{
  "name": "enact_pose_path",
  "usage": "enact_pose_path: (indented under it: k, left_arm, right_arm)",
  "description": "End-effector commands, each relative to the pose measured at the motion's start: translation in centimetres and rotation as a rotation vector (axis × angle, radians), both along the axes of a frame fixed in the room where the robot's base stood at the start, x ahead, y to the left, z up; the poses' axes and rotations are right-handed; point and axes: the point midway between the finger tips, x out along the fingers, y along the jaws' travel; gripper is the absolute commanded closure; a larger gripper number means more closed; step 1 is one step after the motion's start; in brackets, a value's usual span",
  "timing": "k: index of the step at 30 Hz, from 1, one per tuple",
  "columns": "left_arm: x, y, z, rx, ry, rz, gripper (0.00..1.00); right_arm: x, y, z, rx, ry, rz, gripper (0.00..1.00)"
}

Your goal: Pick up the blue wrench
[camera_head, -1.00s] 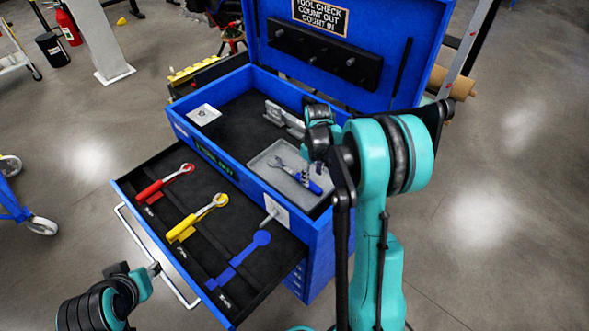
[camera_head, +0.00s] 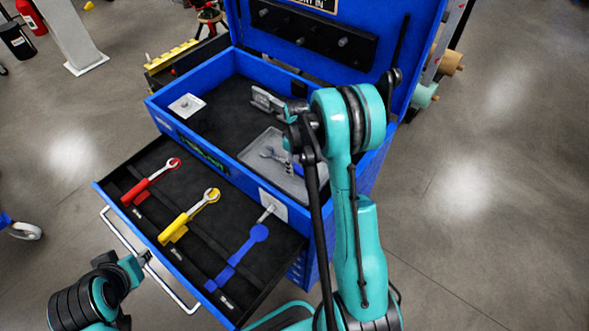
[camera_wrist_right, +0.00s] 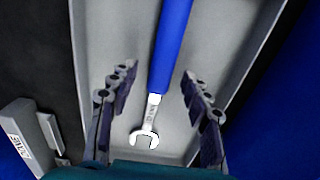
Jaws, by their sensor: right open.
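The blue wrench (camera_wrist_right: 172,48) lies in a grey tray (camera_wrist_right: 216,55) inside the toolbox's upper compartment. In the right wrist view its metal open end (camera_wrist_right: 146,133) points toward my gripper's base. My right gripper (camera_wrist_right: 157,82) is open, with one finger on each side of the wrench, apart from it. In the head view my right gripper (camera_head: 289,164) is over the tray (camera_head: 252,152) and, with its arm, hides most of the wrench; the metal end (camera_head: 268,153) shows. My left gripper (camera_head: 142,260) is by the drawer handle (camera_head: 118,232); its jaws are unclear.
The open drawer holds a red wrench (camera_head: 150,181), a yellow wrench (camera_head: 188,217) and an empty blue wrench-shaped slot (camera_head: 240,256). A grey clamp-like part (camera_head: 266,99) and a white plate (camera_head: 187,106) are in the upper compartment. The raised lid (camera_head: 365,18) stands behind.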

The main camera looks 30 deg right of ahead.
Motion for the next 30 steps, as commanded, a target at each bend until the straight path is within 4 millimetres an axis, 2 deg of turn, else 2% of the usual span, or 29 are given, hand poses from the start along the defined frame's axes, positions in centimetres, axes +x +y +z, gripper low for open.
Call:
enact_pose_path:
  k: [7,8,12,13,23,26,30]
  left_arm:
    - [0.0,0.0,0.0,0.000,0.000,0.000,0.66]
    - [0.0,0.0,0.0,0.000,0.000,0.000,0.66]
    - [0.0,0.0,0.0,0.000,0.000,0.000,0.66]
    - [0.0,0.0,0.0,0.000,0.000,0.000,0.66]
    - [0.0,0.0,0.0,0.000,0.000,0.000,0.66]
    - [0.0,0.0,0.2,0.000,0.000,0.000,0.66]
    - [0.0,0.0,0.6,0.000,0.000,0.000,0.66]
  right_arm:
    - [0.0,0.0,-0.3,0.000,0.000,0.000,0.52]
    - [0.0,0.0,-0.3,0.000,0.000,0.000,0.57]
    - [0.0,0.0,-0.2,0.000,0.000,0.000,0.94]
    - [0.0,0.0,-0.2,0.000,0.000,0.000,1.00]
    - [0.0,0.0,-0.1,0.000,0.000,0.000,1.00]
    - [0.0,0.0,0.8,0.000,0.000,0.000,1.00]
    - [0.0,0.0,3.4,0.000,0.000,0.000,1.00]
